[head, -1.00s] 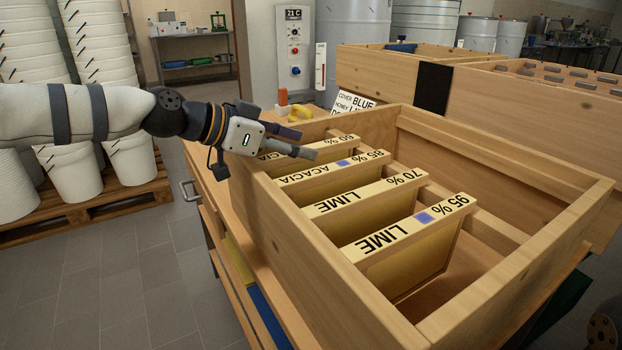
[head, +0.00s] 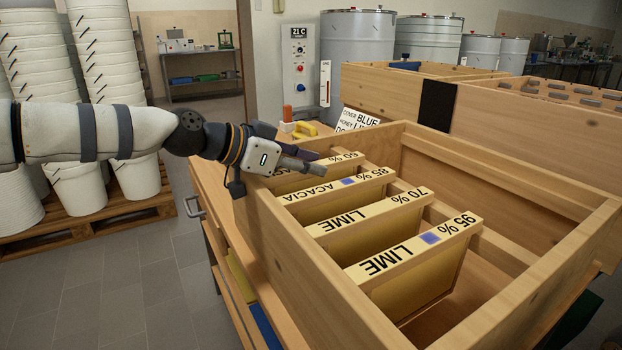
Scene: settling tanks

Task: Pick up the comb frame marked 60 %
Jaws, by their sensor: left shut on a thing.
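The comb frame marked 60 % (head: 346,157) is the farthest of the frames in the wooden box (head: 530,292). Its pale top bar shows the 60 % mark at the right end; my gripper hides much of the rest. My left gripper (head: 316,165) reaches in over the box's left wall and is shut on this frame's top bar. The bar still appears about level with the other bars. Nearer to me hang the frames marked 85 % ACACIA (head: 325,189), 70 % LIME (head: 370,212) and 95 % LIME (head: 410,247). My right gripper is not in view.
A sign with BLUE on it (head: 358,120) and a yellow object (head: 306,130) stand behind the box. More wooden boxes (head: 530,120) are at the back right. White bucket stacks (head: 105,70) stand at the left. The box's right part is empty.

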